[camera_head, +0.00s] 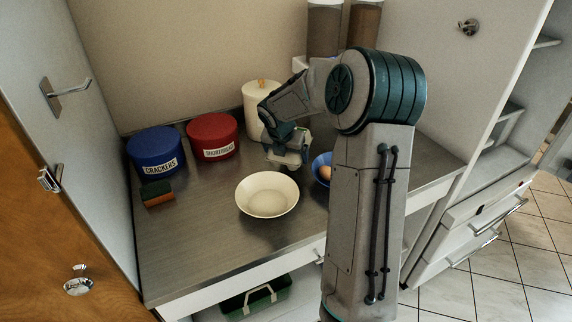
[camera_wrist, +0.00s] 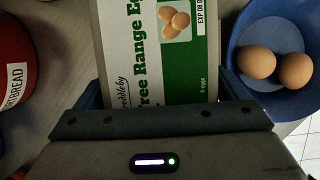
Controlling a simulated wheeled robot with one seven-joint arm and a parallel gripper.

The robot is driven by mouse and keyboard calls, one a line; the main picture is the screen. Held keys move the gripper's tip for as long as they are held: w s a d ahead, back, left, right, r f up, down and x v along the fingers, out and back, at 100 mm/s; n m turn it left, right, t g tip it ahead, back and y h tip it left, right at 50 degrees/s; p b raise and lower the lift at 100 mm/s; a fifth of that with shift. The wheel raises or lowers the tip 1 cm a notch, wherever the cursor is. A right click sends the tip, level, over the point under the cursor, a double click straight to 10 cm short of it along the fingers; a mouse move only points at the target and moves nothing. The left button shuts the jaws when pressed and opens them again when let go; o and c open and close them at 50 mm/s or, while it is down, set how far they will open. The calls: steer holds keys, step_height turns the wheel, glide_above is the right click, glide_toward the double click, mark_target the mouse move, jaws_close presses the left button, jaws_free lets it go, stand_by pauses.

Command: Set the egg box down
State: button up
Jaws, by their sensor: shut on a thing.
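The egg box (camera_wrist: 158,55) is a pale carton with a green label and a picture of eggs, seen large in the wrist view. My gripper (camera_wrist: 160,105) is shut on it, with a finger at each side of the carton. In the head view my gripper (camera_head: 287,160) is over the counter, behind the white bowl, and the egg box (camera_head: 290,157) shows only in small part beneath it. I cannot tell whether the box touches the counter.
A white bowl (camera_head: 267,195) stands in front of my gripper. A blue bowl (camera_wrist: 284,82) with two brown eggs is to the right. A red tin (camera_head: 212,137), a blue tin (camera_head: 156,152) and a sponge (camera_head: 157,194) stand left. The counter's front left is clear.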

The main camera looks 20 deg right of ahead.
steer(key=shift+f, duration=1.9)
steer(key=shift+f, duration=0.2)
steer(key=o, duration=0.6)
steer(key=shift+r, duration=0.1)
